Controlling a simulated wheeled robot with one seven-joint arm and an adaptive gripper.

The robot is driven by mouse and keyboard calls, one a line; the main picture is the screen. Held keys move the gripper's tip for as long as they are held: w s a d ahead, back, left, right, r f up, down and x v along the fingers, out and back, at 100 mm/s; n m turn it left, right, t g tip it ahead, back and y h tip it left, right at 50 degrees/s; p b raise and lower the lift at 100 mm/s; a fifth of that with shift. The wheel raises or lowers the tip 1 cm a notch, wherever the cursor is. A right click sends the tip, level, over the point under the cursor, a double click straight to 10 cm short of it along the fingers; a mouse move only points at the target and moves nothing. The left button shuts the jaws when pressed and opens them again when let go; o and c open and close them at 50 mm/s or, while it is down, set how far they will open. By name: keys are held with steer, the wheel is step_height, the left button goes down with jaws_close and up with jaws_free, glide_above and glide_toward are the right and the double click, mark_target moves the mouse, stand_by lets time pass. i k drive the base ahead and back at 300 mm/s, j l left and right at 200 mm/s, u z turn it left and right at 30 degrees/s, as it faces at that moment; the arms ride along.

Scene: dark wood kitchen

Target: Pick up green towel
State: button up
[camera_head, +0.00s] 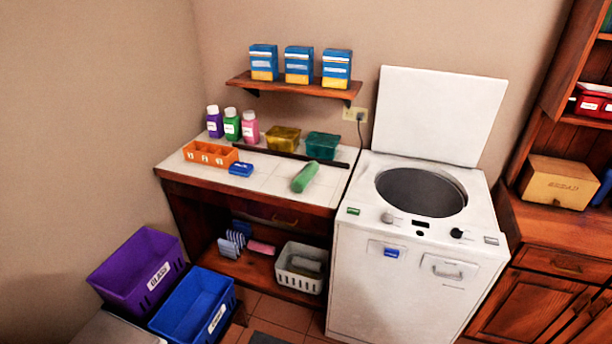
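A green rolled object (304,177), which looks like the green towel, lies on the white tiled counter top (265,188), close to its right end. It lies at a slant, with its whole length uncovered. Nothing is touching it from above. My gripper is not in view, so I cannot see where it is or what state it is in.
A wall shelf (295,87) with blue boxes hangs above. An open-lidded white washer (380,270) stands right; purple (125,283) and blue (180,315) bins stand left.

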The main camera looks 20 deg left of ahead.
mark_target(300, 185)
steer(key=i+j+u, duration=0.55)
steer(key=i, duration=0.4)
steer(key=i+j+u, duration=0.3)
steer(key=i, duration=0.2)
steer(key=i+u, duration=0.3)
steer(key=i, duration=0.2)
